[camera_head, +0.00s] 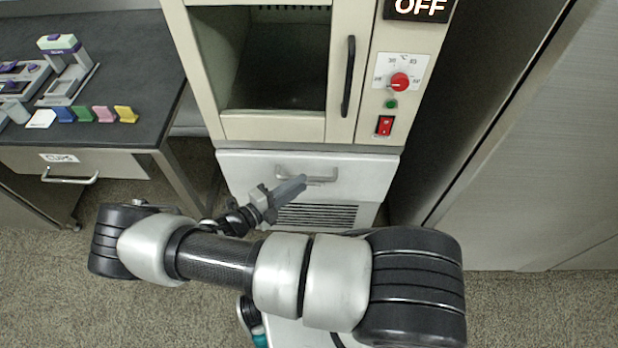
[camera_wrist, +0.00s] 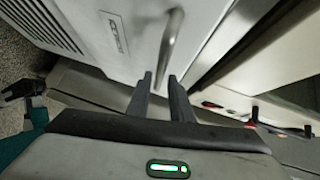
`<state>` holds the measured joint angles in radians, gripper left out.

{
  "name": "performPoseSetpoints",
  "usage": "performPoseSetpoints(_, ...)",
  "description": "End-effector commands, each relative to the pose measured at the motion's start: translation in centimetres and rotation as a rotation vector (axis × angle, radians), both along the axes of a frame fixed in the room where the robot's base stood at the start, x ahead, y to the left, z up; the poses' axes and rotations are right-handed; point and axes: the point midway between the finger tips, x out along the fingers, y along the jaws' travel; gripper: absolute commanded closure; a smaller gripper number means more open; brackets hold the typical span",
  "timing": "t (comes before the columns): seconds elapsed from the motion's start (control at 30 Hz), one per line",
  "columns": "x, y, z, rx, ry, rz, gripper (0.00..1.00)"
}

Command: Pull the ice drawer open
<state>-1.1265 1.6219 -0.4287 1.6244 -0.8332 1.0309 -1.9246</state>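The ice drawer (camera_head: 250,172) is the white front below the beige cabinet and looks shut. Its silver bar handle (camera_head: 322,180) runs across the front, partly hidden by my gripper. My gripper (camera_head: 303,182) is in front of the drawer, with its fingertips overlapping the handle in the head view. In the wrist view the drawer front (camera_wrist: 140,60) carries a label (camera_wrist: 114,35), and the handle (camera_wrist: 170,40) rises beyond the fingers. The handle's near end is close beyond the tips; contact cannot be told.
Above the drawer is the beige cabinet (camera_head: 265,127) with a black handle (camera_head: 348,76), red knob (camera_head: 400,82) and an OFF display (camera_head: 422,8). A dark-topped bench (camera_head: 120,60) with a cups drawer (camera_head: 115,165) stands left. Grey panels (camera_head: 545,170) stand right. Carpet (camera_head: 560,310) in front looks clear.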

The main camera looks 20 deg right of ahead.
Motion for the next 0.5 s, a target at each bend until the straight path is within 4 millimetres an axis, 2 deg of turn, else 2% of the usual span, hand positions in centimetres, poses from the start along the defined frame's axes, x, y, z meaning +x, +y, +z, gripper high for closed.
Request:
performPoseSetpoints(0.03,0.4,-1.0,-0.2,-0.003,0.0,-0.001,0.8)
performPoseSetpoints(0.2,1.5,-3.1,-0.5,-0.001,0.0,0.0,0.8)
performPoseSetpoints(0.5,2.1,-4.2,-0.7,0.001,-0.001,0.001,0.8)
